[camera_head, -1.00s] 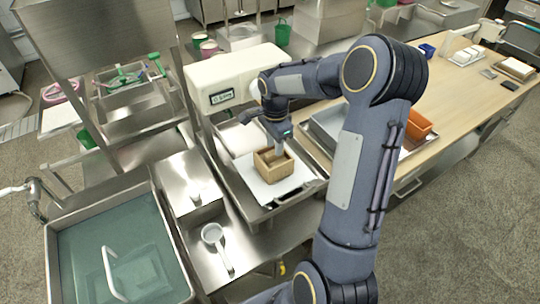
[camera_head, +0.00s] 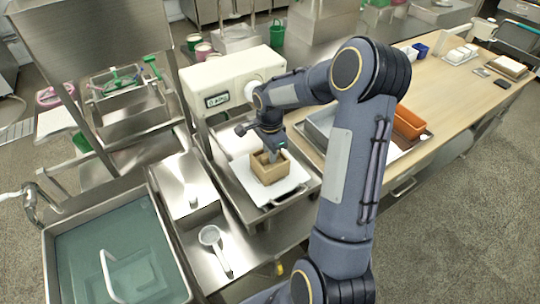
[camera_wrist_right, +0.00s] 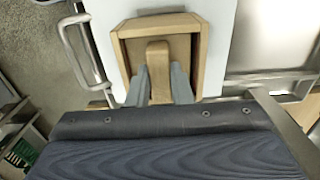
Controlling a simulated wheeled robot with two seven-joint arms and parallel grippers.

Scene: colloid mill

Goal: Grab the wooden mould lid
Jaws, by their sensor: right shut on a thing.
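The wooden mould (camera_head: 270,170) is a small open-topped box on a white board (camera_head: 288,186) beside the white machine. It also shows in the right wrist view (camera_wrist_right: 204,50). The wooden mould lid lies inside the box walls, and its upright wooden handle (camera_wrist_right: 158,62) stands between my right gripper's fingers. My right gripper (camera_wrist_right: 158,85) is shut on this handle, with one grey finger on each side. In the head view my right gripper (camera_head: 271,154) points down into the box. My left gripper is not in view.
The white machine (camera_head: 225,85) stands just behind the mould. A metal tray with a handle (camera_head: 285,198) carries the board. A water-filled sink (camera_head: 120,255) and a ladle (camera_head: 211,238) are at the left.

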